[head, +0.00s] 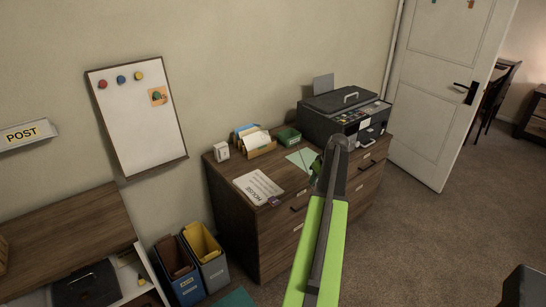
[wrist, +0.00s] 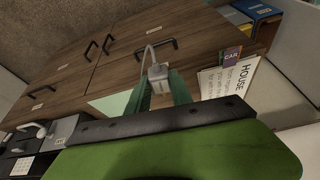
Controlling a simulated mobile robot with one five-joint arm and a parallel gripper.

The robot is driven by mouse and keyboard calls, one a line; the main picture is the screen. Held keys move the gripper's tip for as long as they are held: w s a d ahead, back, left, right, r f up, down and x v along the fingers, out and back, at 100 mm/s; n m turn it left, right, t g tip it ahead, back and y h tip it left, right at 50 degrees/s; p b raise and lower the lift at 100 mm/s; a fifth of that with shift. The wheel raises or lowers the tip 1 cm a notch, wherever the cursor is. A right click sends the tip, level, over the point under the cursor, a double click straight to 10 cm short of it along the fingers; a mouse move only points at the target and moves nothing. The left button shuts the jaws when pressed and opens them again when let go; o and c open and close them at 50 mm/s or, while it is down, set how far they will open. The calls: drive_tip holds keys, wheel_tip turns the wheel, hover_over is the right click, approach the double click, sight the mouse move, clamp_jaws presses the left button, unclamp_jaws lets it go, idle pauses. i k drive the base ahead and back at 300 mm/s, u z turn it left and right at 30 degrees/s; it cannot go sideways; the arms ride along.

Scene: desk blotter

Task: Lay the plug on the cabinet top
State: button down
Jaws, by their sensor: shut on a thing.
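The plug (wrist: 159,74) is a pale grey block with a thin grey cord, seen in the wrist view between my fingertips. My gripper (wrist: 158,90) has green fingers and is shut on the plug. In the head view my gripper (head: 316,170) is over the front part of the cabinet top (head: 224,174), near the pale green sheet; the plug is hidden there. The cabinet top is dark wood. I cannot tell whether the plug touches it.
On the cabinet top are a printer (head: 343,108), a green box (head: 287,136), a letter holder (head: 254,141), a white device (head: 221,151), a HOUSE sheet (head: 258,187) and a pale green sheet (head: 302,159). Bare wood shows between the papers. Bins (head: 205,256) stand left of the cabinet.

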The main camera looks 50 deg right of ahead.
sight(281, 167)
drive_tip(key=z, duration=0.6)
drive_tip(key=i, duration=1.35)
drive_tip(key=u, duration=0.1)
